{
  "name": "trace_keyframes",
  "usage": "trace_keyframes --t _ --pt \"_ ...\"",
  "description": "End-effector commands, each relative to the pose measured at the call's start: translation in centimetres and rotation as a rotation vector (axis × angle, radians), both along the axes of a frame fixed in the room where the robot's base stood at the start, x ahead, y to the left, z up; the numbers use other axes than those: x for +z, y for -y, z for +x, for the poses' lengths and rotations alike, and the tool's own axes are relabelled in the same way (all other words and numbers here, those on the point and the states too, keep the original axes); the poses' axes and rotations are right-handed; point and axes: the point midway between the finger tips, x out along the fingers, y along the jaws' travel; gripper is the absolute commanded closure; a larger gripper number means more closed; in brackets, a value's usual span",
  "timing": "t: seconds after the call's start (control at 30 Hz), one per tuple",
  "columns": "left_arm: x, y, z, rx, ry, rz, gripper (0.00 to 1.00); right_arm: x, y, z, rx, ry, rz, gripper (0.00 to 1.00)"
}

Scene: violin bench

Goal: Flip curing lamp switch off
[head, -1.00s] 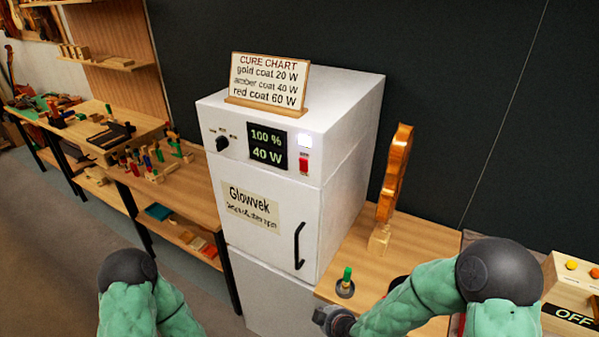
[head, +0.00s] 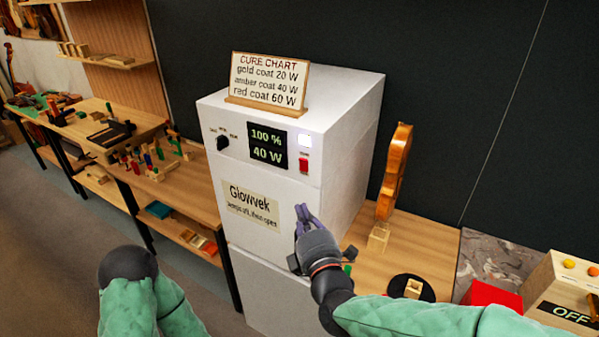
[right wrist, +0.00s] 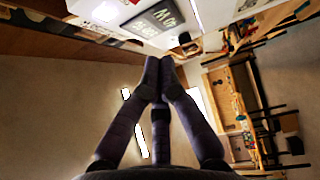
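The white curing cabinet (head: 268,180) stands against the dark wall. Its red switch (head: 303,164) is on the upper right of the front, below a glowing white lamp window (head: 304,140). The display (head: 267,149) reads 100 % and 40 W. My right gripper (head: 303,208) is in front of the cabinet door, below the switch and apart from it, fingers pointing up. It hides the door handle. In the right wrist view its fingertips (right wrist: 155,75) meet with nothing between them, and the display (right wrist: 155,22) shows upside down. My left gripper is out of view.
A cure chart (head: 268,80) stands on the cabinet top. On the bench to the right are a violin (head: 395,175) on a block, a black disc (head: 428,291), a red block (head: 490,296) and a box marked OFF (head: 570,300). The space before the switch is clear.

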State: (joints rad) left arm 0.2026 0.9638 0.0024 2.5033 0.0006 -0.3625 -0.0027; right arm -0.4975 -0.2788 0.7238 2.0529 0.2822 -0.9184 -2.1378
Motion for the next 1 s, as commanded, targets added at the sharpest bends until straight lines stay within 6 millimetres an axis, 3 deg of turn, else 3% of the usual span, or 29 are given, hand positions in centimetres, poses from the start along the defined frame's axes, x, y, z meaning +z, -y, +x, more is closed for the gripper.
trace_keyframes --t 0.13,0.57,1.0 --pt "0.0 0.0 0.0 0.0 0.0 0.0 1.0 0.9 -0.1 -0.2 -0.003 0.027 -0.018 1.0" --pt "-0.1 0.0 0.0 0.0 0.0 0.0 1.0 0.8 -0.2 0.4 -0.004 0.024 -0.019 1.0" --pt "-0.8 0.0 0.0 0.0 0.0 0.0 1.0 1.3 -2.0 7.0 -0.004 0.025 -0.019 1.0"
